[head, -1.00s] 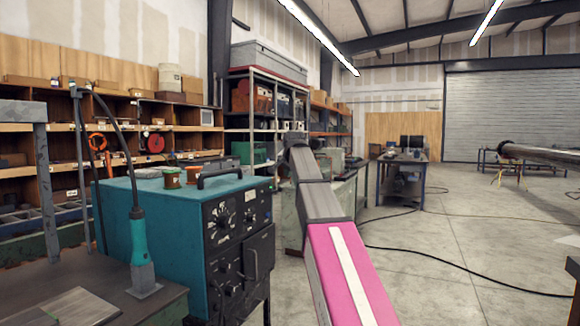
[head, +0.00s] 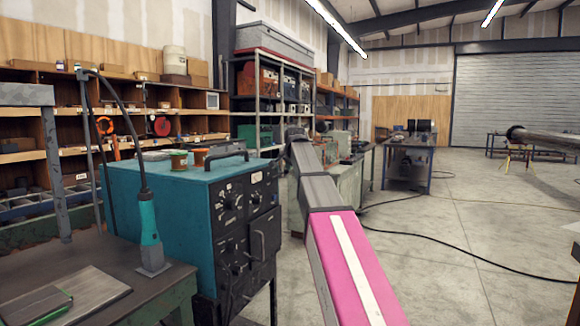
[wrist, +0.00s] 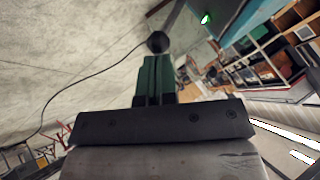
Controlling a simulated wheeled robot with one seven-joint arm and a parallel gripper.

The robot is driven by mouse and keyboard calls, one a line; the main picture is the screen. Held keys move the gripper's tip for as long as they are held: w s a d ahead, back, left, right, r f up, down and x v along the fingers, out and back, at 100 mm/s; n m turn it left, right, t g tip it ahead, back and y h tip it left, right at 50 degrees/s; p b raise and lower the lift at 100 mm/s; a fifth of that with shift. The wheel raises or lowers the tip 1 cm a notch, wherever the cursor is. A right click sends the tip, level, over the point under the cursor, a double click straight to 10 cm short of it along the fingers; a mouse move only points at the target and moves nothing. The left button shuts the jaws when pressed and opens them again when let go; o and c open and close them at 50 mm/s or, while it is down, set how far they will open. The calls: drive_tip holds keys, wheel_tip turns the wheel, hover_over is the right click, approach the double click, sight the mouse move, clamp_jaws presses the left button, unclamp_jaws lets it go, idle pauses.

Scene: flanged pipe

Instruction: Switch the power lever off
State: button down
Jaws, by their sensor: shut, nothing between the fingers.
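The teal power unit (head: 160,204) stands left of centre in the head view. I cannot make out a power lever for certain in the head view. In the wrist view, a black round knob (wrist: 158,42) on a dark stem shows just beyond the fingertips of my gripper (wrist: 156,60); it may be the lever's end. A green light (wrist: 205,18) shows beside the stem. My gripper's dark green fingers are shut with nothing between them. Whether they touch the knob is not clear. The head view hides the fingers.
A workbench (head: 120,268) with a teal-handled tool (head: 149,228) stands at the left. Shelves line the wall behind. A black cable (head: 450,260) lies across the floor. A blue table (head: 408,165) stands further back, and a pipe (head: 545,138) is at right. The floor between is open.

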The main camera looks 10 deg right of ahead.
wheel_tip(320, 180, down, 8)
drive_tip(key=s+d+m+t+y, duration=0.1)
drive_tip(key=m+t+y, duration=0.2)
drive_tip(key=t+y, duration=0.1)
drive_tip(key=shift+d+r+t+y, duration=0.2)
drive_tip(key=shift+d+t+y, duration=0.15)
drive_tip(key=shift+t, duration=0.35)
drive_tip(key=shift+s, duration=0.15)
drive_tip(key=w+d+v, duration=0.1)
drive_tip(key=d+v, duration=0.1)
drive_tip(key=v, duration=1)
drive_tip(key=shift+s+d+r, duration=0.3)
drive_tip(key=shift+d+r, duration=0.1)
drive_tip(key=shift+r, duration=0.05)
